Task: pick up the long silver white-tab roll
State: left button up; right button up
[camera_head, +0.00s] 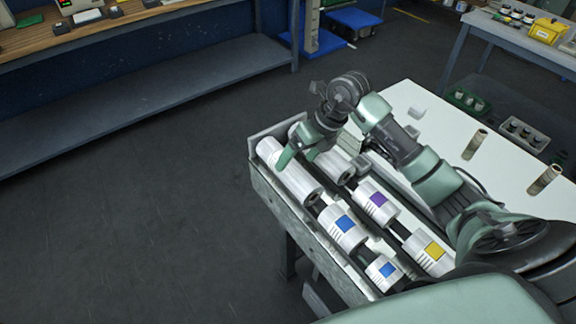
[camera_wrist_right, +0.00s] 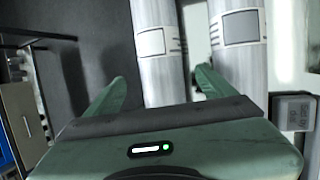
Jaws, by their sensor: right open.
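A long silver roll (camera_head: 291,178) lies in the left row at the far end of the machine's bed. In the right wrist view this roll (camera_wrist_right: 160,75) shows a pale white tab. A second silver roll (camera_head: 336,166) lies beside it in the right row, partly hidden by my arm; its tab looks greyer in the right wrist view (camera_wrist_right: 240,65). My right gripper (camera_head: 300,160) is open over the left-row roll. In the right wrist view the gripper's fingers (camera_wrist_right: 165,88) stand on either side of it, the right finger towards the gap between the rolls. My left gripper is not in view.
Nearer in the bed lie shorter rolls with blue (camera_head: 344,226), purple (camera_head: 377,200) and yellow (camera_head: 431,252) tabs. The white tabletop (camera_head: 400,100) to the right holds two upright brown tubes (camera_head: 475,144). A grey workbench shelf (camera_head: 150,88) stands at the back left. The floor at left is clear.

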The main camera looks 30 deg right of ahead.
aim_at(292, 162)
jog(key=x, duration=0.4)
jog(key=shift+w+p, duration=0.35)
jog(key=shift+f, duration=0.1)
jog(key=c, duration=1.8)
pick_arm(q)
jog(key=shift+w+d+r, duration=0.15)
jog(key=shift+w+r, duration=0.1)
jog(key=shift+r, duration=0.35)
pick_arm(e)
jog(key=shift+w, duration=0.1)
grip_shut()
